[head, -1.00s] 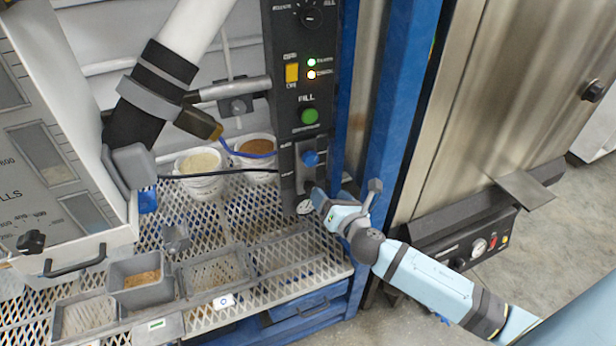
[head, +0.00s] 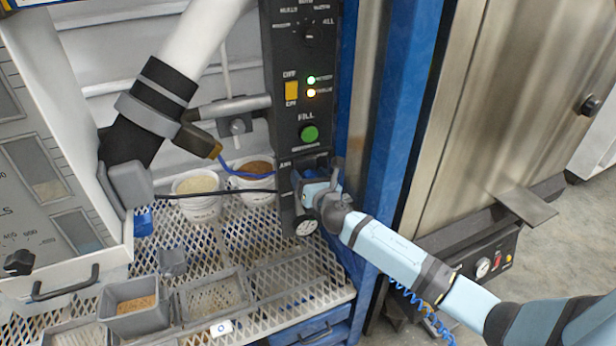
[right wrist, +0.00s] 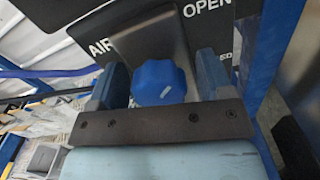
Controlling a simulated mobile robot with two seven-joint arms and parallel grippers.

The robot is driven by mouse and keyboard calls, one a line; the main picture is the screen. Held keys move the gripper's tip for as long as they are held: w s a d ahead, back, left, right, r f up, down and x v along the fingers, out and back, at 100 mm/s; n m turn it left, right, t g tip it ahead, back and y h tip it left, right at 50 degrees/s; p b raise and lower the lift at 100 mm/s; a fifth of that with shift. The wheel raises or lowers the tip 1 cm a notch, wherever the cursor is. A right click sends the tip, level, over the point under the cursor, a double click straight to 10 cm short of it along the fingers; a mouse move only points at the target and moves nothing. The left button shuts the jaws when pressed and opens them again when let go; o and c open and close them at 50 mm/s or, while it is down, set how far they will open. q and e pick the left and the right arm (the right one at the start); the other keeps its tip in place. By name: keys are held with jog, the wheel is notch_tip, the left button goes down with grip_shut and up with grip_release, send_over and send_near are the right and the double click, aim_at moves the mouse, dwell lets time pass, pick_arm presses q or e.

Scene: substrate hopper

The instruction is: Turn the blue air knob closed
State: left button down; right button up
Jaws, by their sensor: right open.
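The blue air knob (right wrist: 159,82) shows in the right wrist view, in front of a grey metal plate below the words AIR and OPEN. A pale line on its face is slightly tilted. My right gripper (right wrist: 161,88) is open, with one finger on each side of the knob and a visible gap on both sides. In the head view my right gripper (head: 312,187) is at the lower part of the black control panel (head: 290,75) and hides the knob. My left gripper is not in view.
A round gauge (head: 306,226) sits just below my right gripper. A green fill button (head: 309,133) is above it. A blue post (head: 392,110) stands close on the right. White buckets (head: 197,203) and grey bins (head: 132,312) stand on the mesh shelf.

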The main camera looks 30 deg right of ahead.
jog(key=shift+w, duration=0.35)
jog(key=c, duration=0.9)
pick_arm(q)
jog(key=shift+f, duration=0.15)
pick_arm(e)
jog(key=shift+c, duration=0.2)
pick_arm(q)
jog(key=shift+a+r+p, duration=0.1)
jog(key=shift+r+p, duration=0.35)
jog(key=shift+p, duration=0.4)
pick_arm(e)
jog(key=shift+a+r+m, duration=0.1)
jog(key=shift+m, duration=8.9)
